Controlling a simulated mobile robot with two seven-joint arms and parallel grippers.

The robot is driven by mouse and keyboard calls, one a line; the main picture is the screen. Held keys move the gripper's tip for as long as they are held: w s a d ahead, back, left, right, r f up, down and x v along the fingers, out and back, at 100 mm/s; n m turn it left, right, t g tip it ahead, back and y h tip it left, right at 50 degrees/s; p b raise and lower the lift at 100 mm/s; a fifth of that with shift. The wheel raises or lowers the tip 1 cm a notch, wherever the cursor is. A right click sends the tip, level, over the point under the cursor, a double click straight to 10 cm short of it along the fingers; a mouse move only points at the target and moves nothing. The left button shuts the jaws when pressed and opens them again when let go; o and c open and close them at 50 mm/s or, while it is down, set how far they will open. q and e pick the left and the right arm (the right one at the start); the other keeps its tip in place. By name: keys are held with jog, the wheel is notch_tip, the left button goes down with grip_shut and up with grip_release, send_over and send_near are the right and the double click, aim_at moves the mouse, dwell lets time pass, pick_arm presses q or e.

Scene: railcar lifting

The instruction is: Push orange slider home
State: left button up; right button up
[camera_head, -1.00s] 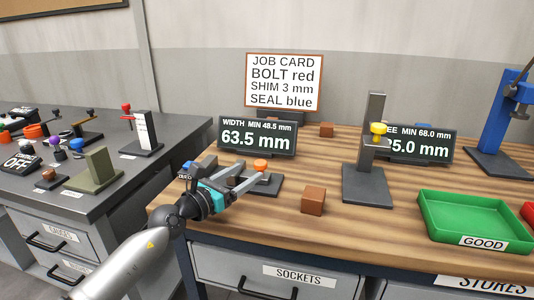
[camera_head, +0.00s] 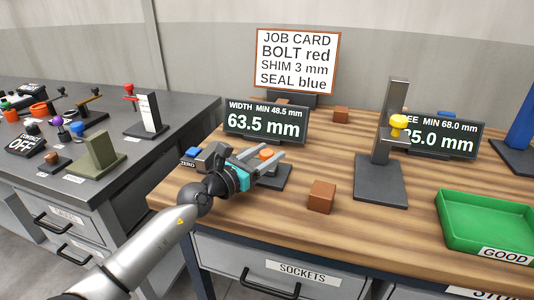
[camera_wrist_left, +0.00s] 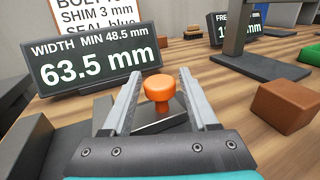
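The orange slider knob (camera_head: 267,154) sits on the dark width gauge in front of its display (camera_head: 266,124), which reads 63.5 mm with MIN 48.5 mm. In the left wrist view the round orange knob (camera_wrist_left: 158,88) stands upright between the two finger lines, with a gap on both sides. My left gripper (camera_head: 273,156) is open and reaches over the gauge from the left. Its fingers also show in the left wrist view (camera_wrist_left: 158,74), apart and holding nothing. Part of the gauge is hidden behind the gripper. My right gripper is not in view.
A brown block (camera_head: 322,197) lies right of the gauge. A dark stand with a yellow knob (camera_head: 398,122) rises further right. A green tray (camera_head: 485,222) is at the right edge. A blue button (camera_head: 192,152) is left of the gripper. Bare wood lies in front.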

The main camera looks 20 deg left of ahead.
pick_arm(q)
grip_shut()
dwell(1.1)
